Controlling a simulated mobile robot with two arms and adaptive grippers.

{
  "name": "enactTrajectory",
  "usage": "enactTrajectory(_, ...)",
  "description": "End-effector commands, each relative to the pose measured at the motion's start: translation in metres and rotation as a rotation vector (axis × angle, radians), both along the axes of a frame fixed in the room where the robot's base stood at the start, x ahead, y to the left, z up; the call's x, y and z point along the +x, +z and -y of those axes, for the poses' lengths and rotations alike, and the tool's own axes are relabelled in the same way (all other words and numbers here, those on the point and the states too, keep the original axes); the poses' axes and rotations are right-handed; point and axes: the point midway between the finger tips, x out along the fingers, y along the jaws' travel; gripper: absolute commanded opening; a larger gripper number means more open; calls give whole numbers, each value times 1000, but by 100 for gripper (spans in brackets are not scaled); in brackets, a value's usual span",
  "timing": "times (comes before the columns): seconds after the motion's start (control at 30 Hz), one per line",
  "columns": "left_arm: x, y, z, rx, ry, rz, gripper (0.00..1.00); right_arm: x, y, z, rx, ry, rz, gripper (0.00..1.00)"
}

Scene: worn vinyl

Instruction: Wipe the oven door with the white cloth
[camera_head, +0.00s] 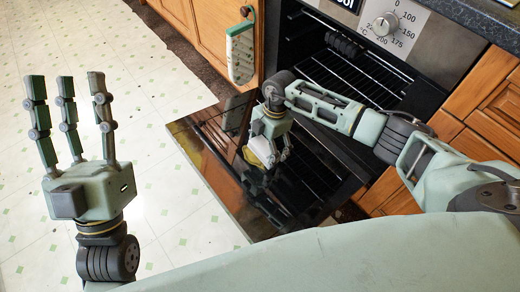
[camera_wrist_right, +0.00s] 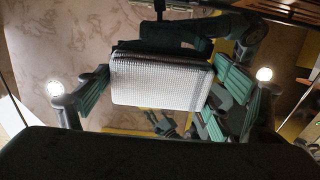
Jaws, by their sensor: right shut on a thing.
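The oven door (camera_head: 215,150) is folded down flat below the oven, its dark glass glossy and reflective. My right gripper (camera_head: 268,150) points down over the middle of the door and is shut on the white cloth (camera_head: 258,152). The cloth looks like a pale pad low beside the fingers, mostly hidden by the hand; whether it touches the glass is hard to tell. In the right wrist view, the cloth (camera_wrist_right: 160,78) shows as a white, finely textured rectangle between the green fingers. My left gripper (camera_head: 68,110) is open and empty, fingers up, left of the door.
The oven cavity with wire racks (camera_head: 355,75) is open behind the door. A white and green towel (camera_head: 241,52) hangs on the wooden cabinet (camera_head: 208,25). A control knob (camera_head: 386,24) is above the oven. The pale tiled floor (camera_head: 150,80) is clear at left.

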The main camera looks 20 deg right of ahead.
Motion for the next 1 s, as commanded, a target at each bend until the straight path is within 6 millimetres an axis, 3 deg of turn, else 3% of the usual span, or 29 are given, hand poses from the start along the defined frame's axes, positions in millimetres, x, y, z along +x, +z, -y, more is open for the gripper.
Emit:
enactTrajectory(0.2,0,-4,0,0,0,0,40,5,-5,16,-2,0,-2,64)
enactTrajectory(0.57,0,-4,0,0,0,0,40,6,-5,19,-3,0,-1,64)
enactTrajectory(1.0,0,20,0,0,0,0,40,-4,4,-9,0,4,-3,64)
